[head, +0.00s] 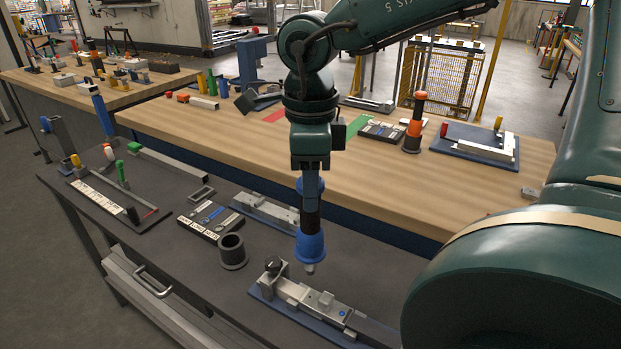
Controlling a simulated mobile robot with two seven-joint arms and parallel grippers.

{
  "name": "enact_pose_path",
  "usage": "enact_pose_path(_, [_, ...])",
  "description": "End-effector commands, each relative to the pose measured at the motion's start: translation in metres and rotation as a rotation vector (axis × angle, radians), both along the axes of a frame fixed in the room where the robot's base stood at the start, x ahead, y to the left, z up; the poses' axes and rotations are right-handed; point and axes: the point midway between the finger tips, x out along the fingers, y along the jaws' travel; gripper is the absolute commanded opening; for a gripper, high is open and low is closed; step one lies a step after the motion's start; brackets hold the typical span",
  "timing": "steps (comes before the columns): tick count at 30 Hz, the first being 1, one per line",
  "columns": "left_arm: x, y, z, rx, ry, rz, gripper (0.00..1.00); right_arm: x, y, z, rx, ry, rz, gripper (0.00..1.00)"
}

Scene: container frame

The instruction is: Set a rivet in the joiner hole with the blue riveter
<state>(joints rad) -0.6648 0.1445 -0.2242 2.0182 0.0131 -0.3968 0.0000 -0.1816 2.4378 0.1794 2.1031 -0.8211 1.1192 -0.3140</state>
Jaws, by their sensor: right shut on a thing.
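My right gripper (309,192) points down over the dark bench and is shut on the blue riveter (310,247). The riveter is upright, with a wide blue collar and a metal nose at its lower end. Its nose appears just above, or close to, a silver joiner (310,298) on a blue base plate (266,297). I cannot tell whether they touch. The joiner has a dark knob at its left end and a small blue dot near its right end. The hole and any rivet are too small to make out. My left gripper is not in view.
An empty dark round holder (232,252) stands left of the joiner, beside a labelled tray (211,220). Another silver fixture (265,211) lies behind. An orange tool (414,128) stands in a holder on the wooden table (480,192).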

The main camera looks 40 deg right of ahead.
Motion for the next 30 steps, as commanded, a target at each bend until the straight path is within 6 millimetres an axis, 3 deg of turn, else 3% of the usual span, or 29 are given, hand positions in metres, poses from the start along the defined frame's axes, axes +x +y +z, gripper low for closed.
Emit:
enact_pose_path(8, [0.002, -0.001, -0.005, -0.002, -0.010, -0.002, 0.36, 0.000, 0.000, -0.013, -0.001, -0.001, -0.002, 0.14])
enact_pose_path(21, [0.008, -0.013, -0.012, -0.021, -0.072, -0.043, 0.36, 0.000, 0.000, -0.061, 0.000, -0.001, 0.000, 0.14])
enact_pose_path(30, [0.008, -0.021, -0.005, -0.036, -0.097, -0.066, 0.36, 0.001, 0.000, -0.066, 0.000, -0.003, 0.000, 0.14])
